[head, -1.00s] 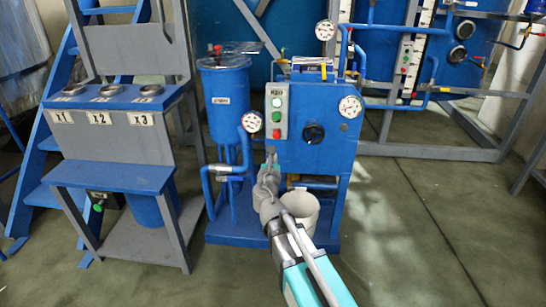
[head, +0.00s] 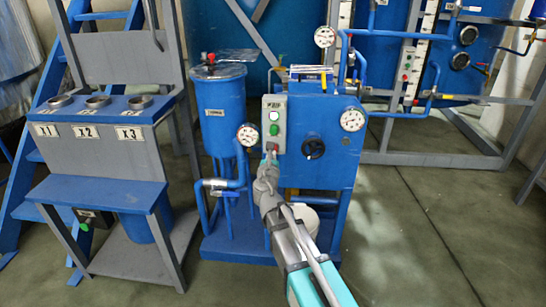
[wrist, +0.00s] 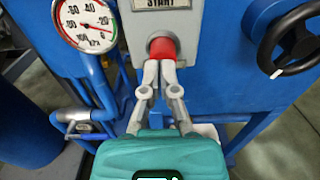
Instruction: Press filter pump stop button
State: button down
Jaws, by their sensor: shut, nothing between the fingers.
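The filter pump's grey control box (head: 275,110) is on the blue pump unit in the head view. It carries a green button (head: 274,129) above a red button, which shows clearly in the wrist view (wrist: 162,47). My gripper (wrist: 159,66) is shut and empty, its fingertips right at the lower part of the red button and covering a little of it. I cannot tell whether they touch or press it.
A pressure gauge (wrist: 86,24) is left of the box and a black handwheel (wrist: 295,40) is to its right. A blue filter vessel (head: 222,110) with pipes stands at left. The grey stand (head: 95,155) is further left. Open floor lies at right.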

jog(key=shift+w, duration=0.1)
jog(key=shift+w+r, duration=0.2)
jog(key=shift+w, duration=1.05)
jog(key=shift+w+r, duration=0.1)
jog(key=shift+w, duration=0.05)
jog(key=s, duration=1.5)
jog(key=shift+s, duration=0.25)
jog(key=shift+a, duration=0.1)
